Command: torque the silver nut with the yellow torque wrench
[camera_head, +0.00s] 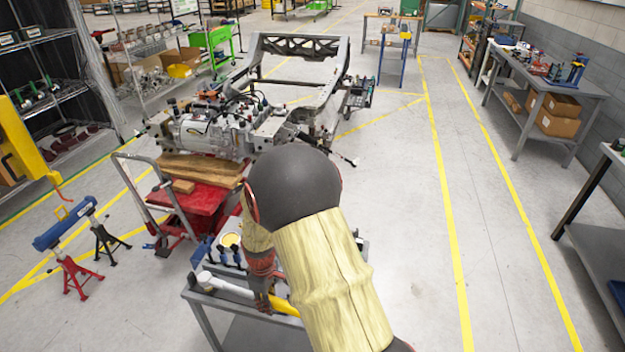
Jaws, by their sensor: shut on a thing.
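The yellow torque wrench (284,307) lies low across the small grey cart in the camera_head view. Its yellow part shows just right of my gripper (263,304), and a pale bar (228,287) with a rounded end shows to the left. I cannot tell for sure whether bar and yellow part are one tool. My gripper points down and is shut on the wrench, over the cart top. My arm covers much of the cart's right side and hides part of the wrench. I cannot make out the silver nut.
The chassis (300,45) with its engine (215,130) stands behind, partly over a red lift cart (200,203) with wooden blocks. The grey cart (200,300) also holds blue-and-black items. Jack stands (75,275) are at left. Open floor (400,220) lies right.

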